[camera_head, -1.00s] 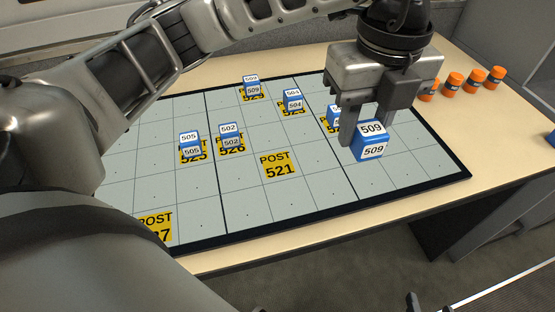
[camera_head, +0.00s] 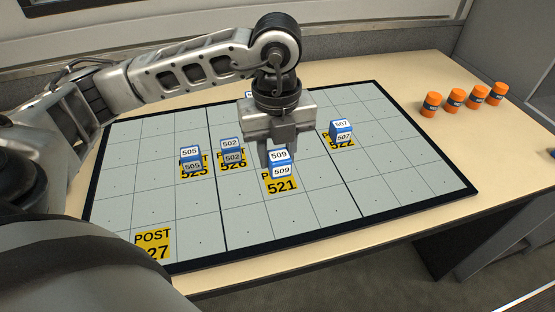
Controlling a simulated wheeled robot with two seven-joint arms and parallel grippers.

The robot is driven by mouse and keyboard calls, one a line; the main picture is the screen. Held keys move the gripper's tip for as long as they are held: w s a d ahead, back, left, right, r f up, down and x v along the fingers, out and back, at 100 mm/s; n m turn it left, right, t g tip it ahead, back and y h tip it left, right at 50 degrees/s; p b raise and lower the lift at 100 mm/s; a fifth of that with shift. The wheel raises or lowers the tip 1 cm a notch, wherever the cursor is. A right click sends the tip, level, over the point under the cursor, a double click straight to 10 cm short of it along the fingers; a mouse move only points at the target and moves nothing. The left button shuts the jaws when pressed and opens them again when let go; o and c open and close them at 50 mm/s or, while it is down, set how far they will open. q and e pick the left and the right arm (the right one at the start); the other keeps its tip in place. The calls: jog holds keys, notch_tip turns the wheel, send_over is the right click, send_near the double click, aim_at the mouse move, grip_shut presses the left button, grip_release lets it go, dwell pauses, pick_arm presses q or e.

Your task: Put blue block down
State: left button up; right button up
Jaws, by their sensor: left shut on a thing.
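My left gripper (camera_head: 279,160) comes in from the left and is shut on the blue block labelled 509 (camera_head: 281,164). The block is at the yellow POST 521 marker (camera_head: 281,184) and covers its upper part. I cannot tell whether the block touches the board (camera_head: 300,215). Blue block 507 (camera_head: 341,130) sits on POST 522 to the right. Blue blocks 502 (camera_head: 231,150) and 505 (camera_head: 191,158) sit on yellow markers to the left. Another block is mostly hidden behind my gripper. My right gripper is not in view.
Several orange-and-dark cylinders (camera_head: 431,104) stand at the right rear of the wooden table (camera_head: 420,220). A bare POST 527 marker (camera_head: 154,244) lies at the board's front left. The board's right and front cells are clear.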

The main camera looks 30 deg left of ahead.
aim_at(277, 150)
pick_arm(q)
jog(key=shift+f, duration=1.1)
jog(key=shift+f, duration=0.15)
jog(key=o, duration=1)
jog(key=shift+c, duration=0.2)
notch_tip(277, 150, up, 12)
jog(key=shift+r+p, duration=0.2)
jog(key=shift+p, duration=0.5)
